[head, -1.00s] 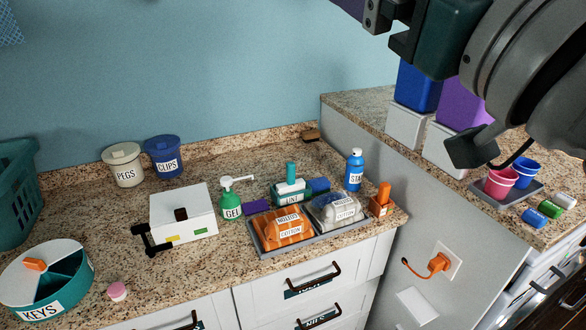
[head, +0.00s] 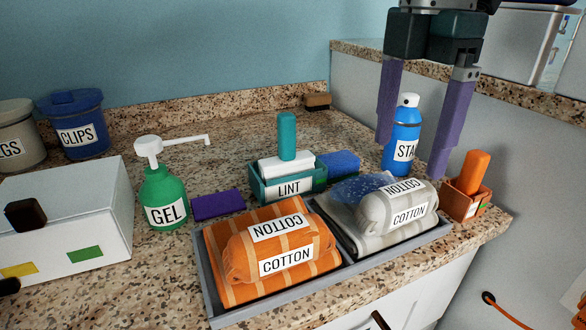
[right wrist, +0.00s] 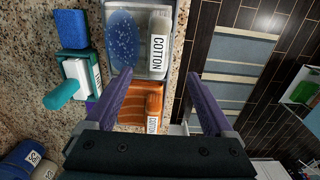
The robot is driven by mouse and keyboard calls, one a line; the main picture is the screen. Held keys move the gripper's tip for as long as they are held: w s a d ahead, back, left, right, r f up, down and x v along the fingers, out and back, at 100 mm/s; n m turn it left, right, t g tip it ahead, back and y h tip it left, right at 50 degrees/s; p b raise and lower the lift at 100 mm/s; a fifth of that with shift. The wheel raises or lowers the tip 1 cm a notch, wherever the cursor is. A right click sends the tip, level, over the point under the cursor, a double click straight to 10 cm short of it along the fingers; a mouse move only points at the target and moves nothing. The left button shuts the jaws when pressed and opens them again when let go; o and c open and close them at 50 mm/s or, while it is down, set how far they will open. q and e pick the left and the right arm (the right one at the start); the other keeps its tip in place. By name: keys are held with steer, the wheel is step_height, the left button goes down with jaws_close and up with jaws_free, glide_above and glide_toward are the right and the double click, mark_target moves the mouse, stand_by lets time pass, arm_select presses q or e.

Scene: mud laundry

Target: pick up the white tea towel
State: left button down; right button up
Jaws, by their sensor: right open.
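The white tea towel seems to be the pale folded cloth (head: 356,240) in the right compartment of the grey tray (head: 214,297). A pale striped roll (head: 408,209) labelled COTTON and a blue speckled item (head: 357,189) lie on it. The roll also shows at the top of the right wrist view (right wrist: 159,40). My right gripper (head: 411,158) is open and empty, above the back right of the tray in the head view. In the right wrist view its fingers (right wrist: 165,77) straddle the tray's front edge, with the roll beyond the tips. My left gripper is out of view.
Orange striped cloth and roll (head: 278,247) fill the left compartment. A blue bottle (head: 402,140), a LINT box (head: 287,186) and an orange-handled item (head: 474,172) stand close around the tray. A green GEL pump (head: 163,197) and white box (head: 70,225) are left.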

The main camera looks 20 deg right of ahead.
mark_target(388, 191)
steer(key=f, duration=0.2)
steer(key=shift+s+a+f, duration=0.15)
steer(key=shift+s+f, duration=0.1)
steer(key=shift+f, duration=0.05)
steer(key=f, duration=0.4)
steer(key=w+f, duration=0.1)
steer(key=shift+a+f, duration=0.4)
steer(key=shift+c, duration=0.3)
jaws_close()
